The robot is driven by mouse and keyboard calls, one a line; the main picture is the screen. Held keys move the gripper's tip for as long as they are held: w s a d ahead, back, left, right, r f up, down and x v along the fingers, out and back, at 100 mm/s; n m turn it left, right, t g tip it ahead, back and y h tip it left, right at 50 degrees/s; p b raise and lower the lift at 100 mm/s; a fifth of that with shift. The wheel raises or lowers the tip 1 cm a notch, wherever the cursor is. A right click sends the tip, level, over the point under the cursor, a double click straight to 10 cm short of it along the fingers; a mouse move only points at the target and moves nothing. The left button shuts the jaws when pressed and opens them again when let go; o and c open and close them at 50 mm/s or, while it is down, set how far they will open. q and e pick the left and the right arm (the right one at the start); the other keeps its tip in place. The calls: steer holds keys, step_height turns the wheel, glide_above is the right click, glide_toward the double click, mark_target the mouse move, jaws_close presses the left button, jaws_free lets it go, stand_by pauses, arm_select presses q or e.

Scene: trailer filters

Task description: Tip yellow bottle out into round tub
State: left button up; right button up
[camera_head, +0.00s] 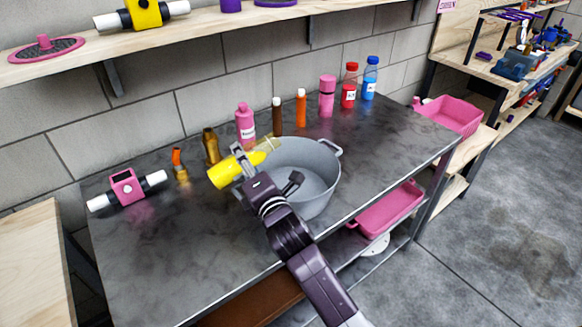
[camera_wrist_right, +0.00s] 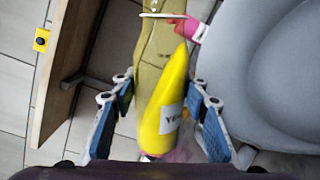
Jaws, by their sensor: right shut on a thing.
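The yellow bottle (camera_head: 224,173) is held on its side, with its narrow end pointing right over the left rim of the round grey tub (camera_head: 318,190). A pale yellow see-through patch shows at that end; I cannot tell whether it is liquid. My right gripper (camera_head: 262,172) is shut on the bottle. In the right wrist view, the yellow bottle (camera_wrist_right: 165,105), with a white label, sits between the fingers of the right gripper (camera_wrist_right: 162,112). The tub (camera_wrist_right: 265,75) is to the right there. The tub's inside is partly hidden. My left gripper is not in view.
A pink bottle (camera_head: 245,122), a gold bottle (camera_head: 211,146) and several other bottles stand behind the tub on the dark table (camera_head: 180,240). A pink and white device (camera_head: 127,187) lies at the left. The table's front left is clear.

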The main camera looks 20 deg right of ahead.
steer(key=shift+f+m+b, duration=0.35)
steer(key=shift+m+b, duration=0.05)
steer(key=shift+b, duration=0.25)
steer(key=shift+r, duration=0.15)
steer(key=shift+d, duration=0.1)
steer(key=shift+w+d+m+p, duration=0.15)
steer(key=shift+d+m+p, duration=0.45)
steer(key=shift+m+p, duration=0.25)
steer(key=shift+d+r+m+p, duration=0.1)
steer(key=shift+r+m+p, duration=0.6)
steer(key=shift+p, duration=0.4)
stand_by(1.4)
steer(key=shift+w+d+f+m+p, duration=0.1)
steer(key=shift+d+f+m+p, duration=0.1)
steer(key=shift+m+p, duration=0.4)
steer(key=shift+d+f+m+p, duration=0.1)
steer(key=shift+d+m+p, duration=0.15)
steer(key=shift+m, duration=0.6)
stand_by(2.3)
